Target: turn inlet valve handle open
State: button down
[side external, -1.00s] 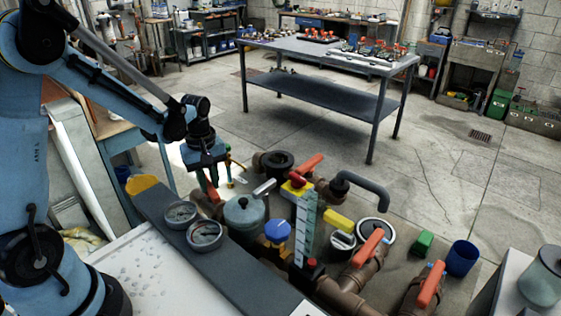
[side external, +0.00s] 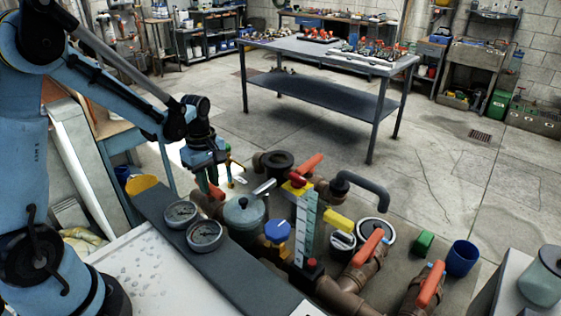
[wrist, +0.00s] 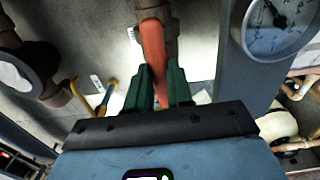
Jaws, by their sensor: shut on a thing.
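In the wrist view, an orange-red lever handle (wrist: 152,42) stands on a brown pipe valve (wrist: 153,8). My gripper (wrist: 160,68) has its two green fingers on either side of the handle's near end and is shut on it. In the side external view, my gripper (side external: 208,180) is low at the left end of the brown pipework, beside the teal strainer pot (side external: 243,212). There the held handle is mostly hidden by my gripper, so its angle is hard to tell.
Two round gauges (side external: 205,234) stand on the dark ledge (side external: 245,275) close by. Other orange handles (side external: 367,248), a blue knob (side external: 277,231) and a clear upright gauge strip (side external: 306,225) are on the right. Open floor (side external: 460,195) lies beyond.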

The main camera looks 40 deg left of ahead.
aim_at(210, 186)
jog(key=c, duration=1)
grip_release()
notch_tip(210, 186, up, 12)
jog(key=s+d+m+t, duration=0.7)
jog(key=d+m, duration=0.4)
jog(key=m, duration=0.7)
jog(key=shift+r, duration=0.2)
